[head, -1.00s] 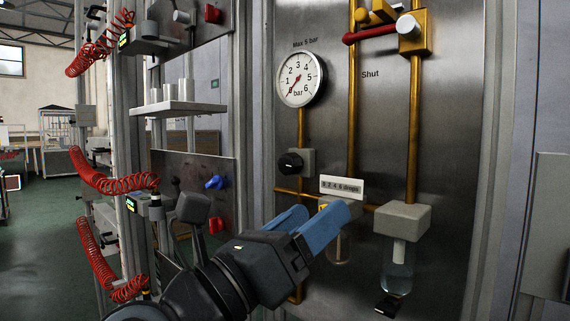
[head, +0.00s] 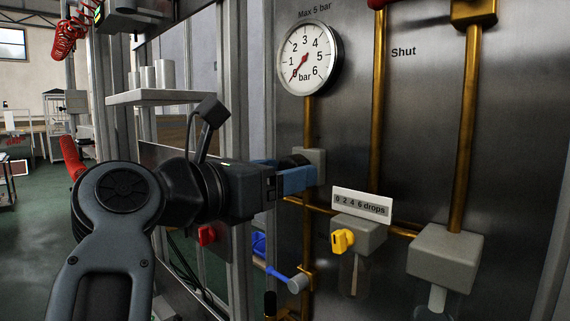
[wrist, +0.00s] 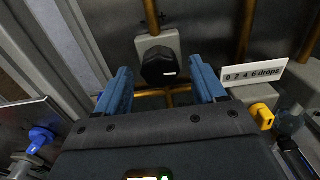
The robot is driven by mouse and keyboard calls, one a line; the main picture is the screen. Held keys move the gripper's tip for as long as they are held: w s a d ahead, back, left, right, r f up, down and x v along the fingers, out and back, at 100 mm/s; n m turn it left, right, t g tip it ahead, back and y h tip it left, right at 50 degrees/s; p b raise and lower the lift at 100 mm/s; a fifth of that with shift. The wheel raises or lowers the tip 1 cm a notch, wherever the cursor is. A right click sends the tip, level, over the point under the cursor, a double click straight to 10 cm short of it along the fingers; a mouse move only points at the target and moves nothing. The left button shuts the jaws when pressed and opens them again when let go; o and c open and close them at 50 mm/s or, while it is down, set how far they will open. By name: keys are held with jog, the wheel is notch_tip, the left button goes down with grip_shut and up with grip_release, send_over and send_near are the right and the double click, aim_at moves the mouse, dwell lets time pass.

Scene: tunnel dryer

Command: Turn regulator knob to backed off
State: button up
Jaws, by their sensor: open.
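The regulator knob is black, with a small white mark, on a grey body below the gauge. In the wrist view the knob (wrist: 158,65) sits between and just beyond my two blue fingertips, with its mark toward the lower right. In the head view my fingers partly cover the knob (head: 294,160). My gripper (head: 287,174) is open in front of it, the fingers to either side; I cannot tell whether they touch it. The round gauge (head: 309,58) above has its red needle pointing lower left, near zero.
A drops label (head: 362,204) and a yellow knob (head: 342,241) on a grey block are right of and below the knob. A blue-handled lever (head: 279,274) is below. Brown pipes run up the metal panel. A red knob (head: 207,235) is below my arm.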

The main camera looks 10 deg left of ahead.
jog(key=shift+w+d, duration=0.3)
jog(key=shift+w, duration=0.05)
jog(key=c, duration=1.1)
jog(key=shift+o, duration=0.2)
jog(key=shift+n, duration=0.3)
jog(key=n+p, duration=0.5)
jog(key=n, duration=1.3)
jog(key=shift+r, duration=0.15)
jog(key=shift+n, duration=0.4)
